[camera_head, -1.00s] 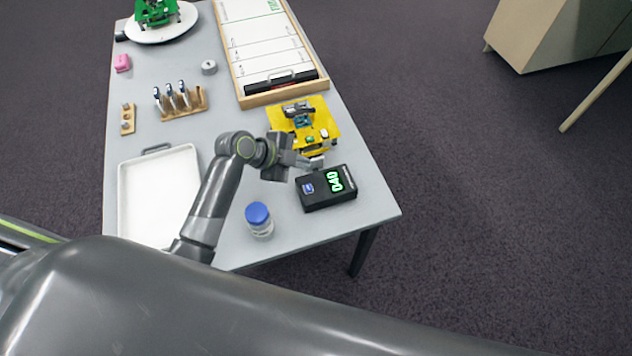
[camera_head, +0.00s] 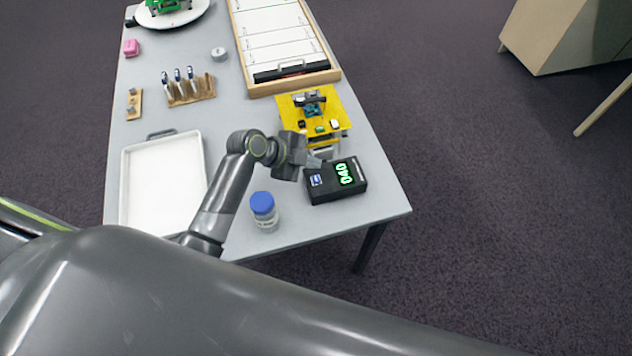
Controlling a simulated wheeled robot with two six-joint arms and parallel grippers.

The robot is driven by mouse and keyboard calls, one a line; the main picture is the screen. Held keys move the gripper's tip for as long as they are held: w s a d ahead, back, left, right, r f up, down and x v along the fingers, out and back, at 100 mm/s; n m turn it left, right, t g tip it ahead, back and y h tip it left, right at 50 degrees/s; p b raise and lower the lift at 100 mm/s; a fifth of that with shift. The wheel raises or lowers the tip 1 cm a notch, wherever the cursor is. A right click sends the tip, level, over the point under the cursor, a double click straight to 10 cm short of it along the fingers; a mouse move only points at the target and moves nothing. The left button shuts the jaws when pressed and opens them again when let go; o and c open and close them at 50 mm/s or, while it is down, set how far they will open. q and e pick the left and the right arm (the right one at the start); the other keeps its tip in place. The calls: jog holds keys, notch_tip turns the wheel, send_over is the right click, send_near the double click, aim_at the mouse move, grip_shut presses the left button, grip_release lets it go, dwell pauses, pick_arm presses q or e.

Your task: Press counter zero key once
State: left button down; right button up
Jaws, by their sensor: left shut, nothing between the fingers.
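The counter (camera_head: 336,187) is a black box near the right front corner of the table. Its green display reads 040, seen turned sideways. A blue key (camera_head: 316,180) sits on its left part. My left gripper (camera_head: 318,163) is shut and empty, with its tips just behind the counter's left part, close to the blue key. I cannot tell whether it touches the counter. My right gripper is not in view.
A jar with a blue lid (camera_head: 264,211) stands left of the counter. A yellow board with small parts (camera_head: 338,108) lies behind it. A white tray (camera_head: 127,196) is at left, a pen rack (camera_head: 203,92) beyond. A framed whiteboard (camera_head: 266,45) lies farther back.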

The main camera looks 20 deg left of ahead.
aim_at(316, 179)
pick_arm(q)
jog(key=shift+f+b, duration=1.25)
jog(key=shift+f, duration=0.8)
jog(key=shift+f, duration=0.15)
jog(key=shift+f+b, duration=0.3)
jog(key=shift+b, duration=0.1)
jog(key=shift+f+b, duration=0.3)
jog(key=shift+f, duration=0.05)
dwell(0.6)
dwell(0.4)
jog(key=shift+r+p, duration=0.6)
jog(key=shift+r, duration=0.2)
